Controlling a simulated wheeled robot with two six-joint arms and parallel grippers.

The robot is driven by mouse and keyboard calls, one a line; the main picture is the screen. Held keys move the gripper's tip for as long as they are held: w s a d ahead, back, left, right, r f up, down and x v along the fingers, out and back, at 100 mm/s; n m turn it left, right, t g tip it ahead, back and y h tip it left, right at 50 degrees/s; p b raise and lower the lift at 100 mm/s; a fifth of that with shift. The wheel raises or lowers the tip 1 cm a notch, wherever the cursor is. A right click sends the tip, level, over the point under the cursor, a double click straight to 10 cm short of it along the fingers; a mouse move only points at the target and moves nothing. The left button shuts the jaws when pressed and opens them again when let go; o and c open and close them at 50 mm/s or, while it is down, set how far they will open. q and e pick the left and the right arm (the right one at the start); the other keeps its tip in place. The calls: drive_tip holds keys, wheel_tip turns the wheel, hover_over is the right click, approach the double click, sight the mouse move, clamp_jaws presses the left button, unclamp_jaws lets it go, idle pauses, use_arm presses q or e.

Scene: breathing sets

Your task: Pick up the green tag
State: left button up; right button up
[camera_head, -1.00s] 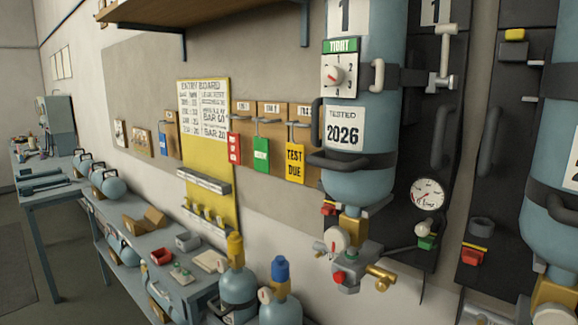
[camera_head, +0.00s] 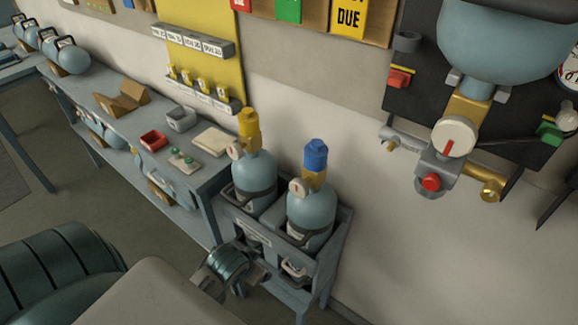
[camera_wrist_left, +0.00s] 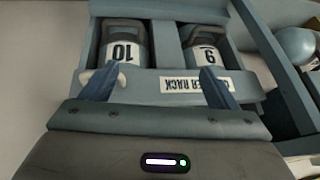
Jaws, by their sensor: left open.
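The green tag (camera_head: 289,9) hangs on the wall board at the top of the head view. Its upper part is cut off by the picture edge. A red tag (camera_head: 241,4) is to its left and a yellow tag (camera_head: 348,16) marked "DUE" to its right. My left gripper (camera_wrist_left: 160,88) is open and empty in the wrist view. Its two blue fingers are spread in front of the cylinder rack (camera_wrist_left: 142,84). In the head view my left arm comes in low from the left, well below the green tag. My right gripper is not in view.
Two blue cylinders, one with a yellow top (camera_head: 254,175) and one with a blue top (camera_head: 312,210), stand in the rack. A bench (camera_head: 90,110) with small trays is at left. A large cylinder (camera_head: 510,40) with valve fittings hangs at right. The wall below the tags is clear.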

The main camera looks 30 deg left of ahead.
sight(289, 21)
use_arm(q)
drive_tip(key=w+a+r+t, duration=0.25)
drive_tip(key=w+r, duration=0.35)
drive_tip(key=r, duration=0.6)
drive_tip(key=w+a+r+t, duration=0.25)
drive_tip(key=w+r, duration=0.25)
drive_tip(key=r, duration=0.6)
drive_tip(key=w+a+r+t, duration=0.2)
drive_tip(key=w+r+t, duration=0.3)
drive_tip(key=r, duration=0.7)
wheel_tip(289, 21, up, 26)
drive_tip(key=s+d+t+h, duration=0.2)
drive_tip(key=t+h, duration=0.1)
drive_tip(key=shift+w+d+p, duration=0.15)
drive_tip(key=shift+w+p, duration=1.25)
drive_tip(key=shift+p, duration=1.05)
drive_tip(key=shift+w+d+p, duration=0.1)
drive_tip(key=shift+w+p, duration=1.25)
drive_tip(key=shift+p, duration=1.05)
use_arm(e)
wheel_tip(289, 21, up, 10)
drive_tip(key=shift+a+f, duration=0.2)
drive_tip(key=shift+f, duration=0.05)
